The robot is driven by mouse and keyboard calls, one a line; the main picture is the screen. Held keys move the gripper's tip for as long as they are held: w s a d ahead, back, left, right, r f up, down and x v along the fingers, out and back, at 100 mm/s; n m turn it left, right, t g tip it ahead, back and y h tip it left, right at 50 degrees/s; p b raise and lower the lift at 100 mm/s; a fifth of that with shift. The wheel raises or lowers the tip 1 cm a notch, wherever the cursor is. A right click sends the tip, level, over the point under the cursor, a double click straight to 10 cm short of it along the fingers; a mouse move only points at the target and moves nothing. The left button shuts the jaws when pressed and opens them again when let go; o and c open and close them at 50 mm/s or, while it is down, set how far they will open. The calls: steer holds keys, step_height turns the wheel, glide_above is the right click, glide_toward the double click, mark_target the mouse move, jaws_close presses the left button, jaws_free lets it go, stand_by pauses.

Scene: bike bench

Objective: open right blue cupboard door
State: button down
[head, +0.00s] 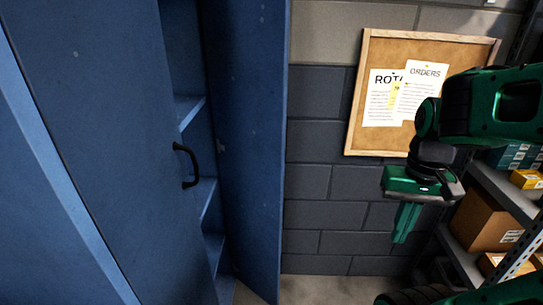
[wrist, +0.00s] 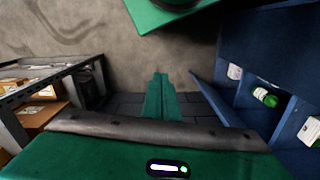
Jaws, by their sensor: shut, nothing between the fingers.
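The blue cupboard is at the left of the head view, with its right door (head: 248,140) swung outward and standing open. The door's free lower corner juts toward me, and no handle shows on the face I see. The left door (head: 110,130), with a black handle (head: 186,166), covers the left part. Shelves (head: 207,195) show in the gap between the doors. My green gripper (head: 405,222) is shut and empty, pointing down, to the right of the right door and apart from it. In the wrist view, its fingers (wrist: 160,80) are together and the door's edge (wrist: 208,98) is to their right.
A cork board (head: 378,138) with papers hangs on the grey block wall. A metal shelf with cardboard boxes (head: 485,222) stands at the right, close to my arm. Small bottles (wrist: 265,97) sit inside the cupboard. Bare wall lies between the door and my gripper.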

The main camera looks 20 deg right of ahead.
steer(key=w+a+r+n+t+h, duration=0.2)
steer(key=w+a+r+n, duration=0.1)
steer(key=w, duration=0.5)
steer(key=w+a+r+n+t+h, duration=0.1)
steer(key=w+a+r+n, duration=0.25)
steer(key=w, duration=0.45)
steer(key=w+a+r+n+t, duration=0.2)
steer(key=w+a, duration=0.2)
steer(key=a, duration=0.4)
steer(key=w+a+r+n+t, duration=0.25)
steer(key=w+a, duration=0.25)
steer(key=a, duration=0.3)
glide_toward(274, 163)
step_height(274, 163, down, 3)
steer(key=w, duration=0.2)
steer(key=shift+w+d+f, duration=0.15)
steer(key=shift+w+d, duration=0.1)
steer(key=shift+d, duration=0.4)
steer(key=shift+n, duration=0.3)
